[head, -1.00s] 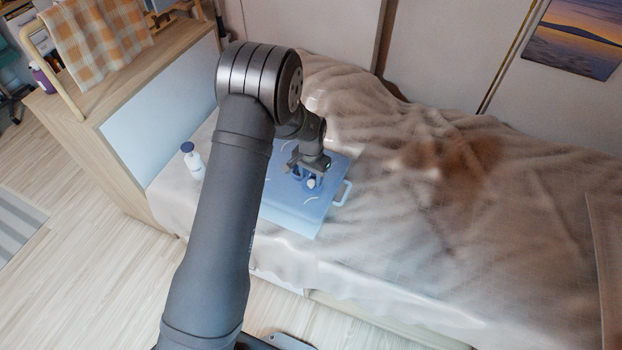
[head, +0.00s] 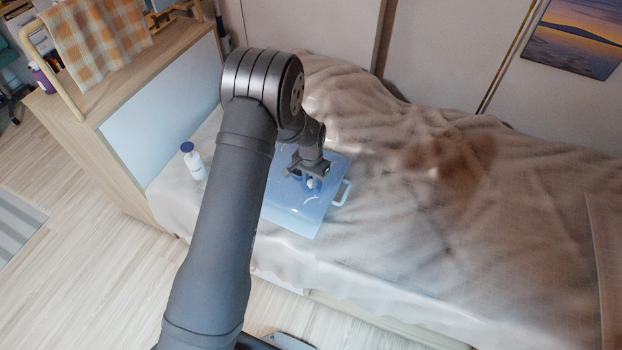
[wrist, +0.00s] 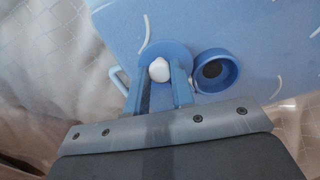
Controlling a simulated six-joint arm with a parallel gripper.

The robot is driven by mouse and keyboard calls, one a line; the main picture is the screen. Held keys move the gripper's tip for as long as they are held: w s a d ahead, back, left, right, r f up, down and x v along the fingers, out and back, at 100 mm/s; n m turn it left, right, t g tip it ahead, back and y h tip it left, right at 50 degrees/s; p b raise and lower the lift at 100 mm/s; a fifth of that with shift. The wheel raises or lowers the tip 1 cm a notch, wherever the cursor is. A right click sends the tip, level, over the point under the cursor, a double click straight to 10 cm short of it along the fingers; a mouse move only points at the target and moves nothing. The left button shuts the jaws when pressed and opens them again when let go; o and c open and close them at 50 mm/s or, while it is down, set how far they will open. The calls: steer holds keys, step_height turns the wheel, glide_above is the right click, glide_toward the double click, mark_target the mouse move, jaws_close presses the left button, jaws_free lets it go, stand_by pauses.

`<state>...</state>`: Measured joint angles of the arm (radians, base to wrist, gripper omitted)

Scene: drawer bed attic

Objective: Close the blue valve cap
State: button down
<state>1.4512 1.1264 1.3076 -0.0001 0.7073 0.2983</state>
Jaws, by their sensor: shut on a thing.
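The blue valve cap (wrist: 160,53) is a round blue disc with a white plug (wrist: 159,70) on it, and the plug faces the wrist camera. My gripper (wrist: 161,78) is shut on the cap, with one finger on each side of the plug. The valve opening (wrist: 215,71), a raised blue ring with a dark hole, is beside the cap on the right and uncovered. Both sit on the blue inflatable (head: 291,213) on the bed. In the head view my gripper (head: 309,180) is low over the inflatable and hides most of the cap.
A white bottle with a dark blue top (head: 193,161) stands left of the inflatable. A pale handle (head: 343,193) sticks out at the inflatable's right edge. A rumpled beige blanket (head: 450,220) covers the bed to the right. A wooden cabinet (head: 130,115) borders the left.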

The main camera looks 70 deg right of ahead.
mark_target(302, 183)
steer(key=shift+w+m, duration=0.15)
steer(key=shift+m, duration=0.15)
steer(key=m, duration=0.1)
steer(key=w+m, duration=0.1)
steer(key=shift+w+m, duration=0.25)
steer(key=shift+m, duration=0.05)
steer(key=m, duration=0.1)
steer(key=w+m, duration=0.1)
steer(key=shift+w+d+m, duration=0.1)
steer(key=shift+w+m, duration=0.15)
steer(key=shift+m, duration=0.05)
steer(key=m, duration=0.2)
steer(key=w+d+m, duration=0.1)
steer(key=w+m, duration=0.1)
steer(key=m, duration=0.1)
steer(key=shift+w+d+m, duration=0.2)
steer(key=shift+d+m, duration=0.05)
steer(key=shift+m, duration=0.05)
steer(key=m, duration=0.1)
steer(key=w+d+m, duration=0.1)
steer(key=m, duration=0.1)
steer(key=d+m, duration=0.1)
steer(key=m, duration=0.1)
steer(key=shift+w+d, duration=0.25)
steer(key=shift+w+d+m, duration=0.1)
steer(key=shift+d+m, duration=0.45)
steer(key=shift+m, duration=0.6)
steer(key=shift+w+d+m, duration=0.1)
steer(key=shift+d+m, duration=0.45)
steer(key=shift+m, duration=0.6)
